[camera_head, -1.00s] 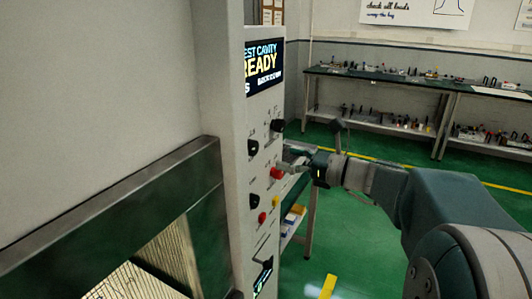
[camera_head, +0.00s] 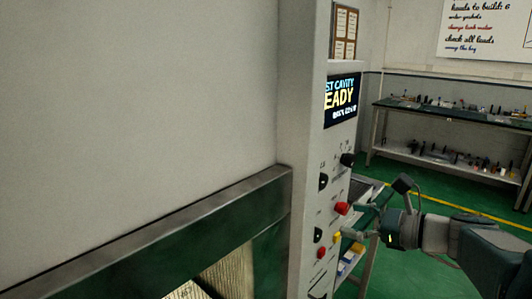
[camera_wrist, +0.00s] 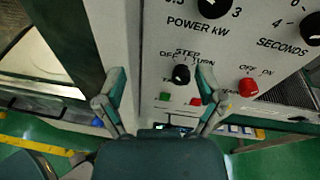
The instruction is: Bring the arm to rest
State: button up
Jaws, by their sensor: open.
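My gripper (camera_head: 354,233) is in front of the control panel (camera_head: 307,120) of the generator cabinet, at about the height of the yellow button (camera_head: 337,237). In the wrist view my gripper (camera_wrist: 160,75) has its two fingers spread wide, with nothing between them. A black step knob (camera_wrist: 181,75) on the panel shows between the fingertips. A red off/on button (camera_wrist: 247,87) is right of the right finger. I cannot tell whether the fingers touch the panel. The arm reaches in from the lower right in the head view.
The panel's screen (camera_head: 341,101) shows partly cut-off text with "EADY". Power (camera_wrist: 213,5) and seconds (camera_wrist: 311,29) knobs sit above the gripper in the wrist view. A workbench (camera_head: 450,112) with small items stands behind. Green floor (camera_head: 405,182) lies open between.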

jog(key=s+a+f+n+g, duration=0.1)
jog(key=s+a+f+n+g+h, duration=0.1)
jog(key=a, duration=0.1)
jog(key=s+a+f+n+g, duration=0.1)
jog(key=s+a+n, duration=0.1)
jog(key=shift+s, duration=0.1)
jog(key=s+f+n+h, duration=0.4)
jog(key=s+n, duration=0.3)
jog(key=n, duration=0.3)
jog(key=s+d+f+n+g+h, duration=0.1)
jog(key=s+f+n+h, duration=0.3)
jog(key=s+n+h, duration=0.3)
jog(key=n, duration=0.2)
jog(key=shift+f+n+g, duration=0.3)
jog(key=shift+f+n, duration=0.05)
jog(key=shift+n, duration=0.05)
jog(key=shift+s+a, duration=0.1)
jog(key=shift+a, duration=0.05)
